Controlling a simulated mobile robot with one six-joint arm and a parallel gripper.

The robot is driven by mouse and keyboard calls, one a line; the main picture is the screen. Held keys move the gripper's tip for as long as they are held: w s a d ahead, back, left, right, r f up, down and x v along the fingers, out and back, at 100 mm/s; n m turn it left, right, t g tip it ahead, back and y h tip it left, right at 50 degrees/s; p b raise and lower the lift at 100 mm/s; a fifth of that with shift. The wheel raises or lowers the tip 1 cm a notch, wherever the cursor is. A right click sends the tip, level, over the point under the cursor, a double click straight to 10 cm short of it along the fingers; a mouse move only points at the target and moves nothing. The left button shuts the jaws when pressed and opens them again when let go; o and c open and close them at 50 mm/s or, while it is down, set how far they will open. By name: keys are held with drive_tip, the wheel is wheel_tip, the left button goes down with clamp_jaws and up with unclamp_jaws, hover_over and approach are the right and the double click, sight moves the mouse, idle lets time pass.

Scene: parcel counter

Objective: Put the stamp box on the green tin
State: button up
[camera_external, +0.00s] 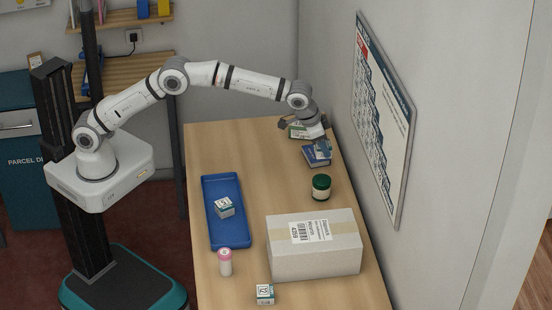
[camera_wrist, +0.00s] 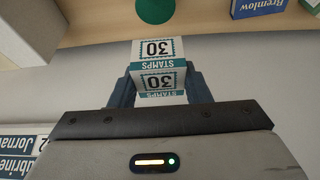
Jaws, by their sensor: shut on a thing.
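My gripper (camera_wrist: 160,88) is shut on a stamp box (camera_wrist: 158,62), a white box with teal bands and the printed number 30, held between its two blue fingers. In the external view my gripper (camera_external: 322,147) is at the far right part of the counter, above a blue box; I cannot make out the held box there. The green tin (camera_external: 321,187), a short jar with a dark green lid, stands upright on the counter, nearer the camera than my gripper. Its round green top also shows at the upper edge of the wrist view (camera_wrist: 155,10), apart from the stamp box.
A large parcel (camera_external: 313,248) stands close to the tin. The blue box (camera_external: 313,158) lies beyond it. A blue tray (camera_external: 238,228) holds a small box (camera_external: 223,207). A pink-capped bottle (camera_external: 225,262) and another small box (camera_external: 265,294) stand in front. The wall (camera_external: 340,190) borders the counter.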

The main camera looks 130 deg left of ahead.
wheel_tip(320, 180, down, 10)
drive_tip(key=shift+w+r+p, duration=0.1)
drive_tip(key=shift+w+p, duration=0.05)
drive_tip(key=shift+p, duration=0.95)
drive_tip(key=shift+f, duration=0.25)
drive_tip(key=o, duration=1)
drive_tip(key=shift+r, duration=0.2)
drive_tip(key=shift+r, duration=0.25)
drive_tip(key=b+v, duration=0.2)
drive_tip(key=v, duration=0.9)
drive_tip(key=shift+d+r+b, duration=0.15)
drive_tip(key=shift+r+b, duration=0.1)
drive_tip(key=shift+b, duration=0.15)
